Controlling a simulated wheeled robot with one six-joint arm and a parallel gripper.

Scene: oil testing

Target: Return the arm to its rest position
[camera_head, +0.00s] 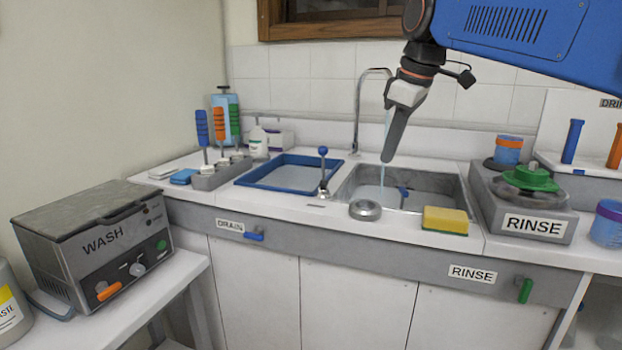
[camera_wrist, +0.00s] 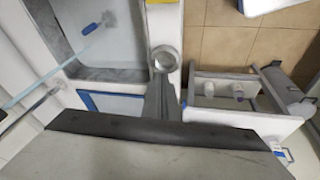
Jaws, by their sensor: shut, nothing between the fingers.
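My gripper (camera_head: 388,158) hangs from my blue arm at the upper right of the head view. It points down over the grey sink (camera_head: 440,180), above its rim. Its fingers are shut and hold nothing. In the wrist view the closed fingers of my gripper (camera_wrist: 160,78) show as a narrow grey shape in the middle. Their tips appear close to the round metal ring (camera_wrist: 165,58) in that picture, but the head view shows them above the counter.
The ring (camera_head: 365,210) and a yellow sponge (camera_head: 445,220) lie on the counter's front edge. A tall tap (camera_head: 358,108) stands behind the sink, left of my gripper. A RINSE unit (camera_head: 525,222) stands right, a blue-rimmed basin (camera_head: 248,178) left, a WASH box (camera_head: 90,245) far left.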

